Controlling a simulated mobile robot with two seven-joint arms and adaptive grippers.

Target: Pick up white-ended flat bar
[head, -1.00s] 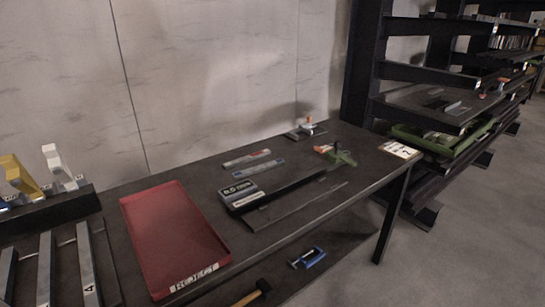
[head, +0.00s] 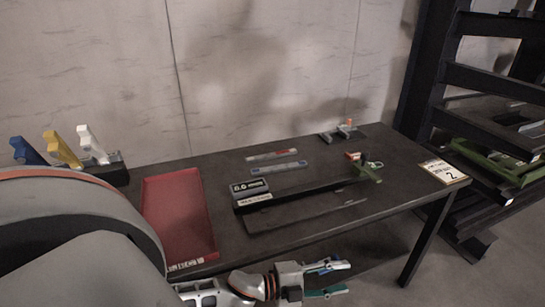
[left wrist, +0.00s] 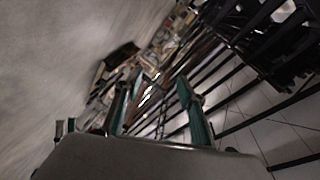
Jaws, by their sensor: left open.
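Two thin flat bars lie side by side at the back middle of the dark table in the head view. The rear bar (head: 272,155) is pale with a reddish patch; the front bar (head: 279,167) is grey-blue. At this size I cannot tell which one has the white end. My left gripper (head: 346,277) is open and empty at the table's front edge, well in front of both bars. Its teal fingers stand apart in the left wrist view (left wrist: 156,108), where no flat bar can be made out. My right gripper is not in view.
A red tray (head: 178,215) lies on the left of the table (head: 345,205). A gauge block with a display (head: 250,190) and a long dark rail with a green clamp (head: 368,172) lie before the bars. Blue, yellow and white hooks (head: 92,145) stand at left. A numbered sign (head: 444,171) marks the right corner.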

